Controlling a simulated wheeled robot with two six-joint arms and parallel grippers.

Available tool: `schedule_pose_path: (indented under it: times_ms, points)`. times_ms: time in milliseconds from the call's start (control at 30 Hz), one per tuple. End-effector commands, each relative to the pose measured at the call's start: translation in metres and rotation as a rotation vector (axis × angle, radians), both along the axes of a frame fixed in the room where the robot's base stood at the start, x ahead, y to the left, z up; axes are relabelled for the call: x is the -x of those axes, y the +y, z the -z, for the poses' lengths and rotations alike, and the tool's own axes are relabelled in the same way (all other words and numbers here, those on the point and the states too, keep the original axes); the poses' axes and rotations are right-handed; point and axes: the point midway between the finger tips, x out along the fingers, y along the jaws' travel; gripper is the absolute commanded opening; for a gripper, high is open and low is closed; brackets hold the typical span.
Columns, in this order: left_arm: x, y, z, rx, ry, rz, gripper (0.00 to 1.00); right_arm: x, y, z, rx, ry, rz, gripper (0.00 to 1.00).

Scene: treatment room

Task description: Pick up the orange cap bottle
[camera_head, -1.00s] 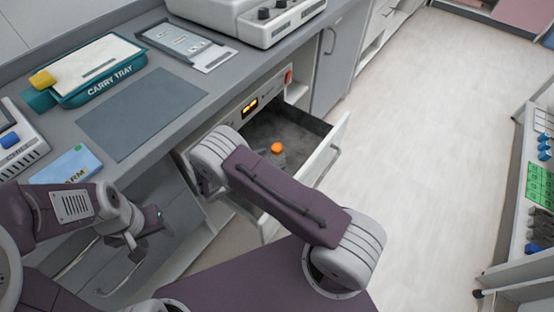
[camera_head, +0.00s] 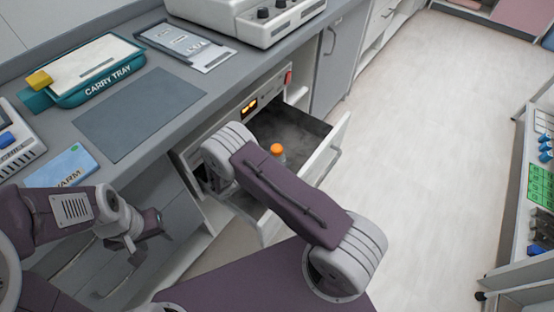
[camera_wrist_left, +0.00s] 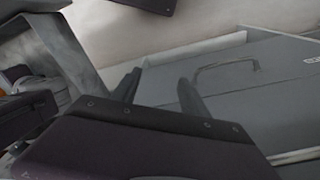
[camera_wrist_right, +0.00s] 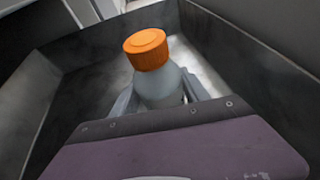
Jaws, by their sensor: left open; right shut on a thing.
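The orange cap bottle (camera_head: 277,152) stands in the open drawer (camera_head: 318,128), with its orange cap showing past my right arm. In the right wrist view the bottle (camera_wrist_right: 157,84) has a pale, frosted body and sits between the two fingers of my right gripper (camera_wrist_right: 158,98), which is shut on it. In the head view my right arm hides the right gripper and most of the bottle. My left gripper (camera_head: 146,238) is open and empty in front of the cabinet, below the counter; its fingers also show in the left wrist view (camera_wrist_left: 158,88).
On the counter are a teal carry tray (camera_head: 62,98), a dark mat (camera_head: 120,128), a blue-white box (camera_head: 62,167) and a grey device (camera_head: 240,18). The floor (camera_head: 430,130) at the right is clear, before a shelf cart (camera_head: 535,180).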

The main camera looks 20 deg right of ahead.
Motion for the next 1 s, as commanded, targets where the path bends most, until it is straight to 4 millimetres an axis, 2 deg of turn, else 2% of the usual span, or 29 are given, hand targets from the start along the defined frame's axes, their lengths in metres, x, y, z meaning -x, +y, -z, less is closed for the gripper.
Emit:
schedule_pose_path:
  times_ms: [167,333,700,833,1000]
  points:
    - [0.0,0.0,-0.008,0.0,0.0,0.0,0.52,0.0,0.0,-0.017,0.0,-0.002,-0.001,0.01]
    - [0.0,0.0,-0.022,0.0,0.0,0.0,0.52,0.0,-0.004,-0.049,0.0,-0.003,0.002,0.01]
    - [0.0,0.0,-0.041,0.0,0.0,0.0,0.52,-0.003,-0.087,-0.095,0.001,-0.001,0.006,0.01]
    - [0.0,0.0,-0.044,0.0,0.0,0.0,0.52,-0.005,-0.105,-0.105,0.001,-0.001,0.004,0.01]
    - [0.0,0.0,-0.045,0.0,0.0,0.0,0.52,-0.006,-0.116,-0.11,0.0,-0.002,0.002,0.01]
